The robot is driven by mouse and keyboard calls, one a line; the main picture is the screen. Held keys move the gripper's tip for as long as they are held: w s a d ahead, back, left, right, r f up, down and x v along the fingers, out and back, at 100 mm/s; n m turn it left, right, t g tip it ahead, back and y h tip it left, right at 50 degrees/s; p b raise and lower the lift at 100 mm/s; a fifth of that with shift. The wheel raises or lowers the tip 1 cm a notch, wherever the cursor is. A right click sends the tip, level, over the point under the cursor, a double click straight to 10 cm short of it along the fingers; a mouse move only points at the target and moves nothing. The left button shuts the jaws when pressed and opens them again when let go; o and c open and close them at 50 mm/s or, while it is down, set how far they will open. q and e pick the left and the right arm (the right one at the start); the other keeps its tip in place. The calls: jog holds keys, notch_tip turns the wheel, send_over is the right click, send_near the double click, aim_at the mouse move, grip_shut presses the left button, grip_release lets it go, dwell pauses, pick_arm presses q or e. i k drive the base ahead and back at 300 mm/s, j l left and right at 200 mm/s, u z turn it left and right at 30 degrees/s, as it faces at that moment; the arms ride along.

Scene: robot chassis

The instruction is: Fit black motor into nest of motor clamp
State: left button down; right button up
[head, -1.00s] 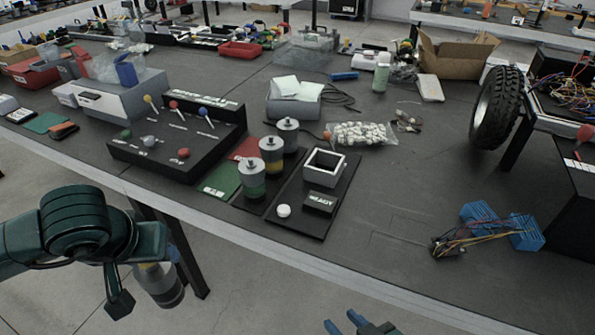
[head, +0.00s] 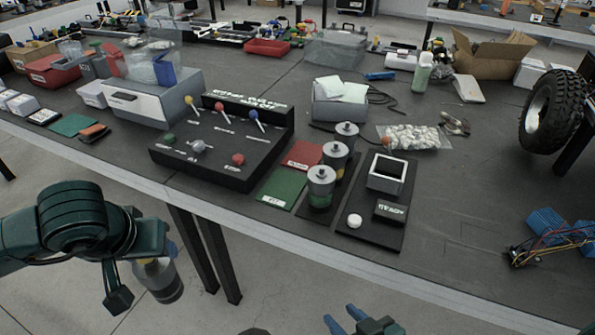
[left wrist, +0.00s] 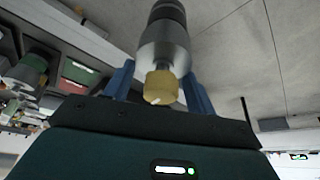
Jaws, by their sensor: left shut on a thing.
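My left gripper (left wrist: 157,88), also in the head view (head: 146,258), is shut on a silver-grey motor with a dark end (left wrist: 163,38) and a yellow tip. This motor (head: 162,282) hangs in front of the bench edge, beyond the floor-side rim and off the table. The motor clamp appears to be the black plate with a white-rimmed square nest (head: 387,174), which looks empty inside. A white button (head: 354,221) and a labelled black block (head: 390,210) share that plate. My right gripper (head: 346,320) is at the bottom edge, its blue fingertips apart and empty.
Several grey motors (head: 321,188) stand in a row left of the clamp, beside green (head: 283,189) and red cards (head: 303,155). A black control panel (head: 225,142) stands further left. Blue wired parts (head: 548,227) lie right; bench between is clear.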

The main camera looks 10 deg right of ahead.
aim_at(386, 180)
jog(key=j+z, duration=0.25)
jog(key=i+j+z, duration=0.1)
jog(key=j+z, duration=0.2)
jog(key=z, duration=1.05)
jog(key=i, duration=0.5)
